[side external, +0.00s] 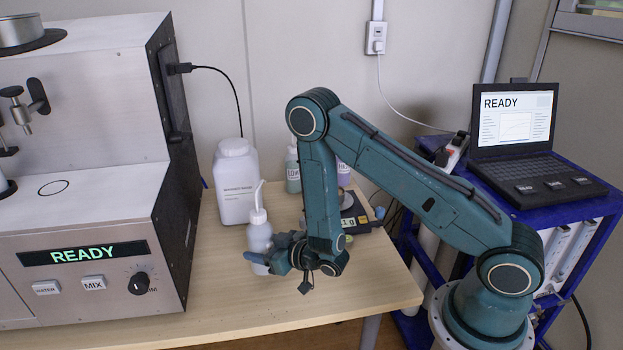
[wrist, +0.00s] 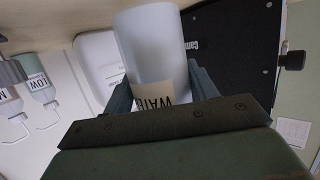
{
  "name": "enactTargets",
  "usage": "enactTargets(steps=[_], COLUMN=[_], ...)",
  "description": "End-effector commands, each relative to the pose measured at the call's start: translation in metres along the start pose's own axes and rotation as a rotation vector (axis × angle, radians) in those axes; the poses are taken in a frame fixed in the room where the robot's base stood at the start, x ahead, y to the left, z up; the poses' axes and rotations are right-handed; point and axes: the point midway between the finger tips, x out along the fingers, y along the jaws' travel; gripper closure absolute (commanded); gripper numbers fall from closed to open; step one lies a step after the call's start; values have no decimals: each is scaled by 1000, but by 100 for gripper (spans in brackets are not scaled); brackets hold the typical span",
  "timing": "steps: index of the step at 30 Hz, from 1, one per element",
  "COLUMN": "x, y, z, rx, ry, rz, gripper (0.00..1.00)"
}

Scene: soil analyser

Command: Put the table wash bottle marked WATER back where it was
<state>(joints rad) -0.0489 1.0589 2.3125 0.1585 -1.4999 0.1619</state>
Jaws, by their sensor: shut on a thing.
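The wash bottle marked WATER (side external: 259,236) is white and translucent with a thin angled spout, and stands upright near the middle of the table. My gripper (side external: 270,262) is shut on its lower body from the right. In the wrist view the bottle (wrist: 158,50) appears upside down between both fingers of my gripper (wrist: 163,88), with its WATER label partly hidden by the gripper body. Its cap and spout are hidden there. I cannot tell whether its base touches the table.
A white jug (side external: 236,190) stands close behind the bottle. The analyser (side external: 85,200) is to the left. Other wash bottles, one marked LOW (side external: 292,172), and a balance (side external: 368,217) stand behind my arm. The front right tabletop (side external: 350,292) is clear. A laptop (side external: 520,140) sits on a blue cart.

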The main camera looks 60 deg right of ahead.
Motion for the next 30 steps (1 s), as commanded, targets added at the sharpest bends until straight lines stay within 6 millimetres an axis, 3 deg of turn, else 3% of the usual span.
enactTargets(steps=[8, 19, 30], x=[2, 10, 11], y=[0, 0, 0], z=[4, 31, 34], rx=[-1, -1, -1], ry=[3, 3, 4], rz=[0, 1, 1], gripper=[55, 55, 55])
